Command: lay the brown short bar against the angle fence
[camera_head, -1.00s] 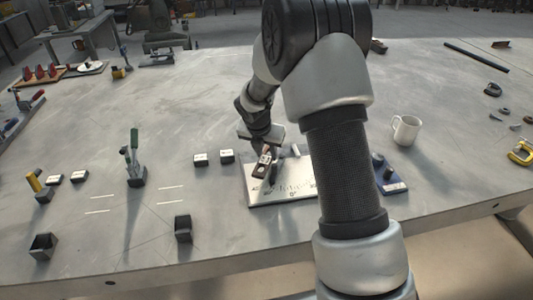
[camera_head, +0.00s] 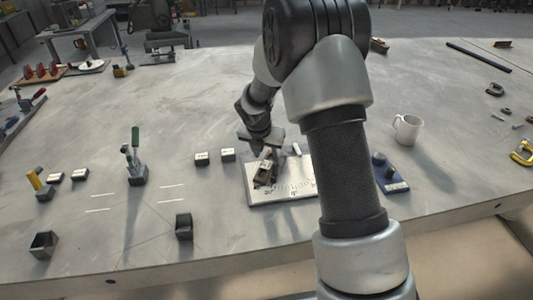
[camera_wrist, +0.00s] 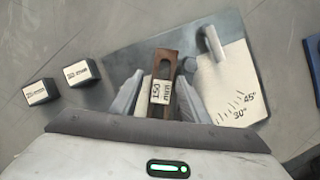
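The brown short bar (camera_wrist: 166,66), with a white "150 mm" label, lies over the white angle plate (camera_wrist: 234,80). In the head view the bar (camera_head: 262,173) is small and partly hidden. My gripper (camera_wrist: 163,76) is low over the plate, its two fingers on either side of the bar. The fingers look spread, with a narrow gap at the bar's left side. A dark piece, seemingly the angle fence (camera_wrist: 188,66), stands close along the bar's right side. I cannot tell whether they touch.
Two dark labelled blocks (camera_head: 228,155) stand left of the plate. A blue base (camera_head: 393,185) and a white mug (camera_head: 406,128) are farther right. A black holder (camera_head: 184,227) stands at the front left.

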